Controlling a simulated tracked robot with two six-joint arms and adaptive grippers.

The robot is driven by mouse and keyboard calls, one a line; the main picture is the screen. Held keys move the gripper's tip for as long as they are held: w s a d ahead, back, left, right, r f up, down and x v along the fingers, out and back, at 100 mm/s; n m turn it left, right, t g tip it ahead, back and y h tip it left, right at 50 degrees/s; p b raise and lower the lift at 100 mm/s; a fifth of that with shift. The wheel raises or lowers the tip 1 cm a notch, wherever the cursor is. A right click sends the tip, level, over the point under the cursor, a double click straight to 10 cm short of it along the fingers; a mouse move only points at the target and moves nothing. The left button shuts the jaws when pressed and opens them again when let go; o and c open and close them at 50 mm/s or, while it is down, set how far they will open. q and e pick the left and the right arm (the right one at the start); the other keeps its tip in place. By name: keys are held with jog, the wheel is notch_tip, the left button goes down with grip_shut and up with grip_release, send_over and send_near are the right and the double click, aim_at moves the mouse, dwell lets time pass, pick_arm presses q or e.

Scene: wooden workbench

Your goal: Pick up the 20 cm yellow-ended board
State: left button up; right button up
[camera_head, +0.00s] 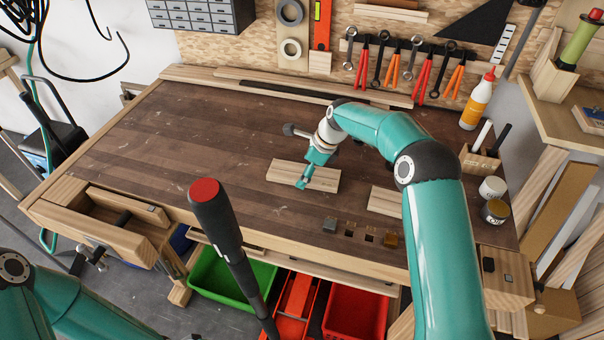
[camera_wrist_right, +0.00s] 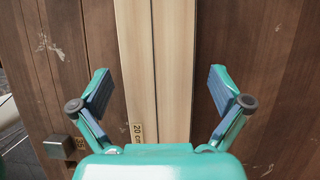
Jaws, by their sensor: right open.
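A pale wooden board (camera_head: 283,170) lies flat on the workbench under my right gripper (camera_head: 305,182). In the right wrist view the board (camera_wrist_right: 155,60) runs lengthwise between the two fingers, with a small yellowish tag reading "20 cm" (camera_wrist_right: 137,133) at its near end. My right gripper (camera_wrist_right: 160,92) is open, with one finger on each side of the board and a gap to both edges. The board's near end is partly hidden by the gripper body. A second pale board (camera_head: 383,201) lies to the right, partly behind my right arm. My left gripper is not in view.
Small metal blocks (camera_head: 330,224) and square holes line the bench's front edge. Long planks (camera_head: 300,86) lie along the back. The bench's left half (camera_head: 170,140) is clear.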

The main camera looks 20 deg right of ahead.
jog(key=c, duration=1.2)
jog(key=shift+c, duration=0.2)
jog(key=shift+r, duration=0.15)
